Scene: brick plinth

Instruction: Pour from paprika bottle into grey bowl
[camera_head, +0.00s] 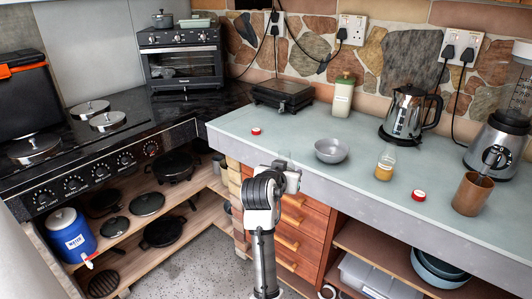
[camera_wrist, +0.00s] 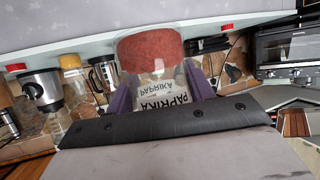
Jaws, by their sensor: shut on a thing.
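My gripper (camera_wrist: 160,95) is shut on the paprika bottle (camera_wrist: 150,50), a clear bottle with red powder and a PAPRIKA label. The wrist view is upside down, and the powder lies at the bottle's lower end, so the bottle looks about upright. In the head view my gripper (camera_head: 287,166) is at the counter's front edge, left of the grey bowl (camera_head: 331,151); the bottle is hardly visible there. The bowl stands upright on the counter, and its inside is hard to make out. I cannot see the bowl in the wrist view.
A kettle (camera_head: 405,115), green-topped container (camera_head: 343,95) and black grill (camera_head: 283,94) stand behind.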

